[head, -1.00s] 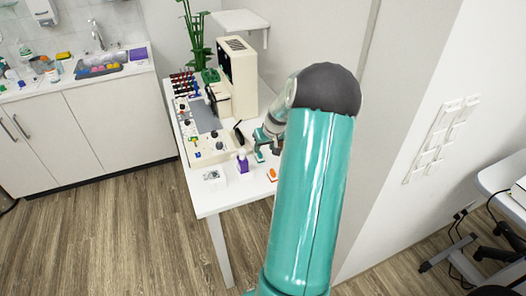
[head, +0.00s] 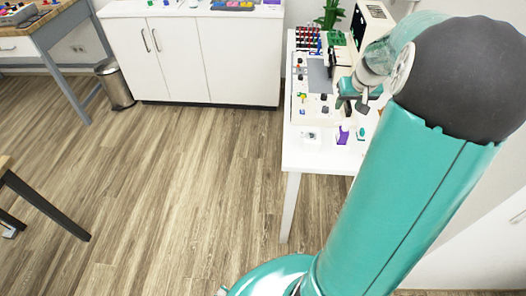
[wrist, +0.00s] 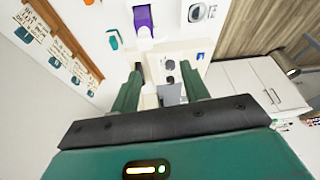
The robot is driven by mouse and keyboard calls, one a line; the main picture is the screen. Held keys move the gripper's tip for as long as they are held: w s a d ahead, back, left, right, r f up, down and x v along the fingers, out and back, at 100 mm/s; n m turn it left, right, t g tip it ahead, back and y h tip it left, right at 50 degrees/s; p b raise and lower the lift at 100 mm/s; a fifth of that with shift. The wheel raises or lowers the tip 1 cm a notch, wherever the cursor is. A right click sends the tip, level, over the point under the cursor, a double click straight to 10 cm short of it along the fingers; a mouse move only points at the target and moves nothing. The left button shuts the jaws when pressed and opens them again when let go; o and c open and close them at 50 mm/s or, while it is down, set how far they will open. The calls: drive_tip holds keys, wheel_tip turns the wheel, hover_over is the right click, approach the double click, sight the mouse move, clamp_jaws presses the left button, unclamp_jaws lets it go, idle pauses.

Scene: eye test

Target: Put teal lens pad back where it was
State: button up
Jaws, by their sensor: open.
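A small teal pad (wrist: 113,40) lies on the white table in the wrist view, left of the purple bottle; it is likely the teal lens pad. A small teal spot (head: 361,133) beside the bottle in the head view looks like the same thing. Several other teal pieces (wrist: 55,57) lie by printed cards at the left of the wrist view. My gripper (wrist: 161,70) is open with nothing visible between its fingers. In the head view my gripper (head: 360,100) is over the table, beyond the teal spot.
A purple and white bottle (head: 343,135) stands near the front of the white table (head: 302,163). A board with knobs (head: 303,103) and a beige machine (head: 371,22) are behind. A wooden strip (wrist: 62,32) runs past the cards. The floor (head: 190,190) left of the table is clear.

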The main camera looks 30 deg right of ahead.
drive_tip(key=s+a+r+n, duration=0.1)
drive_tip(key=s+a+r, duration=0.15)
drive_tip(key=a, duration=0.65)
drive_tip(key=s+a+r+n, duration=0.1)
drive_tip(key=a+r, duration=0.3)
drive_tip(key=a, duration=0.6)
drive_tip(key=s+a+r+n, duration=0.1)
drive_tip(key=s+a+r, duration=0.15)
drive_tip(key=a, duration=0.65)
drive_tip(key=s+a+n+t+y, duration=0.1)
drive_tip(key=s+a, duration=0.6)
drive_tip(key=shift+s+a+r+n+t, duration=0.3)
drive_tip(key=shift+a, duration=0.1)
drive_tip(key=shift+d, duration=0.2)
